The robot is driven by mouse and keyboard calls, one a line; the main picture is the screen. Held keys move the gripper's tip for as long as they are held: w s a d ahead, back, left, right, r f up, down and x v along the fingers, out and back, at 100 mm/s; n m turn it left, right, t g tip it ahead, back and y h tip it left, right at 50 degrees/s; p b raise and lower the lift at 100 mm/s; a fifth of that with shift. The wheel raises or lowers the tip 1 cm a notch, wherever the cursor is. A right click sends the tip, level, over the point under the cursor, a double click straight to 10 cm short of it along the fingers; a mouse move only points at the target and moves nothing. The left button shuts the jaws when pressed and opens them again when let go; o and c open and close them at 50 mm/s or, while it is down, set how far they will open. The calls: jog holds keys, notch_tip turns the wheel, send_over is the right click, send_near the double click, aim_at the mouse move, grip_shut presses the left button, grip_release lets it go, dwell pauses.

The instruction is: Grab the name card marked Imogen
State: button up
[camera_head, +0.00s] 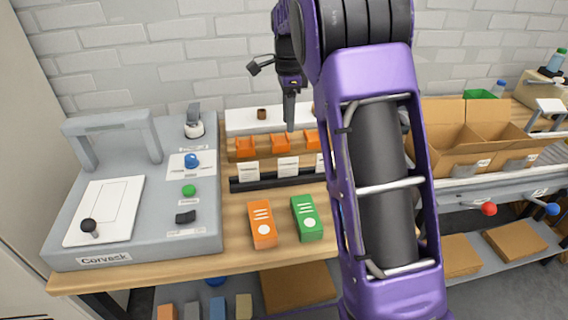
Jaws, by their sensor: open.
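Several small white name cards stand in a black rack on the wooden bench, among them a left card (248,172), a middle card (288,167) and a right card (313,163). Their print is too small to read, so I cannot tell which one is marked Imogen. My purple arm hides whatever stands further right in the rack. My gripper (289,127) is open and points down, seen nearly edge-on. In the picture it appears above the middle card, in front of the white ledge. I see nothing between its fingers.
Orange holders (281,143) stand behind the rack. An orange box (262,224) and a green box (306,218) stand in front of it. A grey machine (150,240) fills the left of the bench. An open cardboard box (433,150) stands at right.

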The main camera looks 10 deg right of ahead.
aim_at(288, 158)
notch_tip(288, 158, down, 15)
jog(key=shift+f+b, duration=0.2)
jog(key=shift+b, duration=0.8)
grip_shut()
